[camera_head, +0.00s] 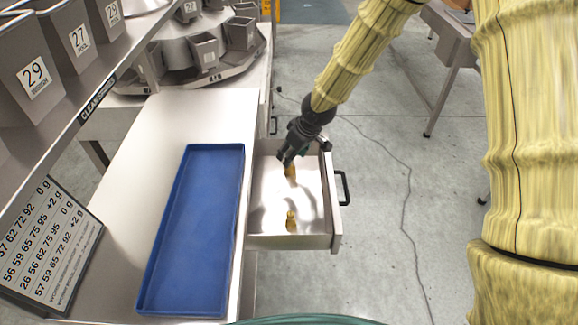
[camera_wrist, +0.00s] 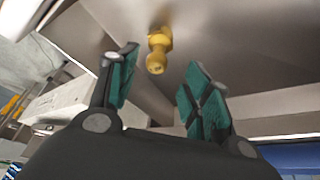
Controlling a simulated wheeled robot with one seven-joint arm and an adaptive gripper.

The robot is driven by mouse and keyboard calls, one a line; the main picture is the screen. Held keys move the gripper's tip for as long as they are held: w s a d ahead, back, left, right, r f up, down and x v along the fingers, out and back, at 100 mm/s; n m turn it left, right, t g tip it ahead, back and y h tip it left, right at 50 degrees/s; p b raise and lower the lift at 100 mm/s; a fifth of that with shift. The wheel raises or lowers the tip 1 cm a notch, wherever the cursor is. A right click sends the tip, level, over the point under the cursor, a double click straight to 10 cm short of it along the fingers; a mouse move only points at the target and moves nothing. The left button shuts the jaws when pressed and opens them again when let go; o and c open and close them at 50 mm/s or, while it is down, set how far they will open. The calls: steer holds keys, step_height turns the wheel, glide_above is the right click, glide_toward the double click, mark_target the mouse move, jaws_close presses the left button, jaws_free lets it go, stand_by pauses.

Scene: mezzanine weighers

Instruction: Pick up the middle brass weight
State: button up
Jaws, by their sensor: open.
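Two brass weights show in the open drawer in the head view. The nearer brass weight (camera_head: 291,221) stands upright near the drawer's front-side wall. The farther brass weight (camera_head: 290,171) is right below my gripper (camera_head: 290,156) and partly covered by it. I cannot see whether another weight is hidden behind the gripper, so I cannot tell which is the middle one. In the wrist view, my gripper (camera_wrist: 160,78) is open and empty, its green-padded fingers spread. One brass weight (camera_wrist: 159,50) shows just beyond the fingertips, between them and not touching either.
The pulled-out drawer (camera_head: 267,241) has low walls and a dark handle (camera_head: 343,188) on the right. A blue tray (camera_head: 195,230) lies empty on the counter to the left. Numbered grey bins (camera_head: 33,75) stand at the upper left. A cable (camera_head: 408,200) runs across the floor.

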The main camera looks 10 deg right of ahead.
steer(key=shift+f, duration=0.3)
steer(key=shift+w+f, duration=0.35)
steer(key=shift+f, duration=0.25)
steer(key=shift+w+f, duration=0.3)
steer(key=shift+f, duration=0.3)
steer(key=shift+w+a+f+p, duration=0.15)
steer(key=shift+a+f+p, duration=0.15)
steer(key=shift+f, duration=0.35)
steer(key=shift+c, duration=0.2)
jaws_close()
